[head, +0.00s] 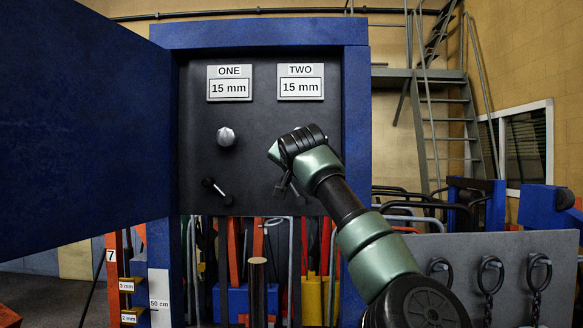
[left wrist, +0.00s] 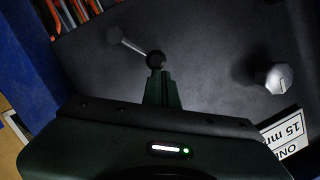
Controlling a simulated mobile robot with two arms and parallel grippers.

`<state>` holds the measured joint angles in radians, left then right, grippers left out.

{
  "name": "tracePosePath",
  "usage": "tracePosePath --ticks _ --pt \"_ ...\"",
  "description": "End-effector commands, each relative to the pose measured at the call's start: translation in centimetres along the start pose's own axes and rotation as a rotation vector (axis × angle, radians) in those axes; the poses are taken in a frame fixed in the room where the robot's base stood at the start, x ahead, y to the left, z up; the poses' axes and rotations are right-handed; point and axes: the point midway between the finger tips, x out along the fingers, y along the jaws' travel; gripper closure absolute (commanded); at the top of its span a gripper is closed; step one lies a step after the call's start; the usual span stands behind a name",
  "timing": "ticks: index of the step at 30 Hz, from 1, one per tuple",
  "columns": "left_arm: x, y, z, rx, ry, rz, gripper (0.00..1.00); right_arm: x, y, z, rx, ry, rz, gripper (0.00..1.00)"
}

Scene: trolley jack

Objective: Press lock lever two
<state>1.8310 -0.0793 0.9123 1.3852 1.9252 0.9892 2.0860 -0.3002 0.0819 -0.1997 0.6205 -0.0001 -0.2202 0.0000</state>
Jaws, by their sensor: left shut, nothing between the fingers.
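Lever two (left wrist: 154,59), a pale rod with a black ball, shows in the left wrist view on the dark panel (head: 252,165). My left gripper (left wrist: 158,74) is shut and empty, its fingertips right at the ball; I cannot tell whether they touch it. In the head view my left gripper (head: 284,184) is at the lower right of the panel, below the TWO label (head: 301,82). My arm hides most of that area, including most of lever two. Lever one (head: 217,190) is at the lower left, under the ONE label (head: 229,84). My right gripper is not in view.
A round grey knob (head: 226,136) sticks out above lever one; it also shows in the left wrist view (left wrist: 275,78). A blue frame (head: 356,130) borders the panel, and a large blue door (head: 80,120) stands open at the left. Tools (head: 320,260) stand below the panel.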

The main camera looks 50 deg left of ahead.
Motion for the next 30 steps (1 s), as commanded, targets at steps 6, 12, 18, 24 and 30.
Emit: tracePosePath --ticks 6,12,18,24,30 --pt "0.28 0.01 0.46 -0.043 -0.002 0.015 1.0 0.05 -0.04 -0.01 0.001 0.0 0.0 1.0" --pt "0.27 -0.22 0.71 -0.079 -0.003 0.023 1.0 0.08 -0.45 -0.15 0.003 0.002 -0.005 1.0" --pt "0.25 -0.33 0.83 -0.089 -0.004 0.024 1.0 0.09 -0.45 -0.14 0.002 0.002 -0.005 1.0" --pt "0.24 -0.36 0.87 -0.089 -0.005 0.023 1.0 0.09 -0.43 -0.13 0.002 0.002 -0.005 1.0" --pt "0.17 -0.42 0.91 -0.089 -0.006 0.023 1.0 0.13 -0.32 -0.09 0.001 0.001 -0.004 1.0"
